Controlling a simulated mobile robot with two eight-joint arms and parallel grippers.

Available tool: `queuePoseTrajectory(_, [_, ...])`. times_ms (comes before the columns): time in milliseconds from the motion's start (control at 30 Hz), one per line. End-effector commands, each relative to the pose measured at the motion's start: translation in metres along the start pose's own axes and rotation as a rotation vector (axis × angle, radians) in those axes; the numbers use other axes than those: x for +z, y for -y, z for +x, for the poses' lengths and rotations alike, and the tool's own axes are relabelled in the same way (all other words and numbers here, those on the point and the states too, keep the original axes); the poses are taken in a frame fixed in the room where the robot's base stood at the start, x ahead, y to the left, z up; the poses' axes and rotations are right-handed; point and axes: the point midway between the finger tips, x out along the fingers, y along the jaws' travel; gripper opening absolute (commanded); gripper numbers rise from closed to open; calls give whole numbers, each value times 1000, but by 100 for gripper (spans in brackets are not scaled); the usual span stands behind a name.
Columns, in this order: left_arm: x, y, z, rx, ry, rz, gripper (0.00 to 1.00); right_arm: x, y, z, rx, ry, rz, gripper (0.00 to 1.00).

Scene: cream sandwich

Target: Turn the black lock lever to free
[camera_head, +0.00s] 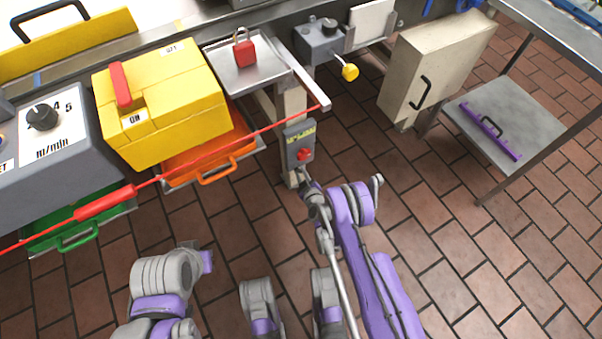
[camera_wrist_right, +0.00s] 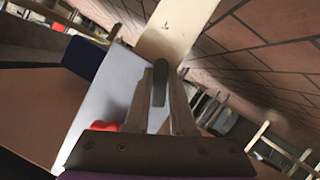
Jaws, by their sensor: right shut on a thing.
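My right gripper (camera_head: 306,187) is at the lower part of a pale post, just below a grey switch box (camera_head: 299,134) with a red knob (camera_head: 304,154). In the right wrist view, my right gripper (camera_wrist_right: 160,72) is shut on a dark, round-ended bar, which looks like the black lock lever (camera_wrist_right: 159,88). In the head view the lever is too small and covered to make out. The lever's setting cannot be read. My left arm (camera_head: 160,280) is low at the left, and its jaws do not show clearly.
A red cord (camera_head: 240,137) with a red handle (camera_head: 104,203) runs across to a bracket by the post. A yellow box (camera_head: 160,105), an orange drawer (camera_head: 215,176) and a green drawer (camera_head: 78,236) lie left. A beige cabinet (camera_head: 440,60) stands right.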

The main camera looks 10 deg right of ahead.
Motion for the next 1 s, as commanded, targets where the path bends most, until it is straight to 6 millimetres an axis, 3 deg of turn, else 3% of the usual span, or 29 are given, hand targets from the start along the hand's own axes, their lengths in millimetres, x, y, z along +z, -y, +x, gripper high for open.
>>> queuePoseTrajectory(333, [0,0,0,0,0,0,0,0,3,0,-79,0,194,0])
queuePoseTrajectory(667, [0,0,0,0,0,0,0,-1,4,1,-89,-1,216,0])
queuePoseTrajectory(700, [0,0,0,0,0,0,0,-1,4,1,-89,-1,216,26])
queuePoseTrajectory(833, [0,0,0,0,0,0,0,-1,4,0,-89,-1,215,49])
queuePoseTrajectory(1000, [0,0,0,0,0,0,0,-1,4,0,-89,-1,215,52])
